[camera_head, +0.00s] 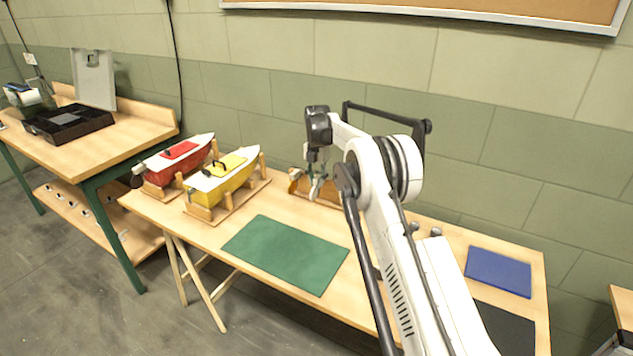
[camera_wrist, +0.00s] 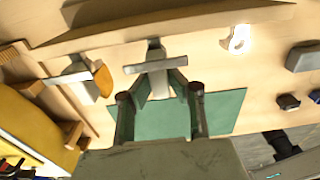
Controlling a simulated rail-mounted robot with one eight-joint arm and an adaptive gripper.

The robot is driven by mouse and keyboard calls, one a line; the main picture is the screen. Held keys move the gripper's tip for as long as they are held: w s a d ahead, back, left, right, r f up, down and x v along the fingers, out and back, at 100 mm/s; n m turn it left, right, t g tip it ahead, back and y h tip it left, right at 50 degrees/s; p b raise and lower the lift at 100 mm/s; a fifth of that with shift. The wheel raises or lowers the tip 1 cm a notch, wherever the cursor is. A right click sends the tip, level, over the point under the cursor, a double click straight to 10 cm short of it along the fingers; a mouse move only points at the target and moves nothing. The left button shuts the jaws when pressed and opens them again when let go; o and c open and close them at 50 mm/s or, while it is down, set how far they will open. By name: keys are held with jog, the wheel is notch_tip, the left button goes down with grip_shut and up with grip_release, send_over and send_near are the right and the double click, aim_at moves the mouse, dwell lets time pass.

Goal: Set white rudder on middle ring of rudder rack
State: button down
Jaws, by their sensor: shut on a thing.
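My gripper (camera_head: 318,165) is over the back of the table, beside the wooden rudder rack (camera_head: 330,196). In the wrist view my gripper's two fingers (camera_wrist: 159,94) stand either side of a white rudder (camera_wrist: 158,88) with a grey crossbar, and it is shut on that rudder. The rudder also shows small below my gripper in the head view (camera_head: 316,188). The rack's long board (camera_wrist: 215,25) runs across the top of the wrist view. An orange-and-white rudder (camera_wrist: 102,80) is to the left. The rings are not clear, and I cannot tell whether the held rudder touches one.
A yellow boat (camera_head: 221,181) and a red boat (camera_head: 180,162) stand on wooden cradles left of the rack. A green mat (camera_head: 285,253) lies in front, and a blue mat (camera_head: 498,271) at right. A white fitting (camera_wrist: 237,39) and a grey block (camera_wrist: 303,57) lie nearby.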

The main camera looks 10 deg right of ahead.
jog(key=shift+f, duration=0.2)
jog(key=c, duration=1.6)
grip_release()
jog(key=shift+r, duration=0.15)
jog(key=shift+r+p, duration=1.3)
jog(key=shift+r, duration=2.6)
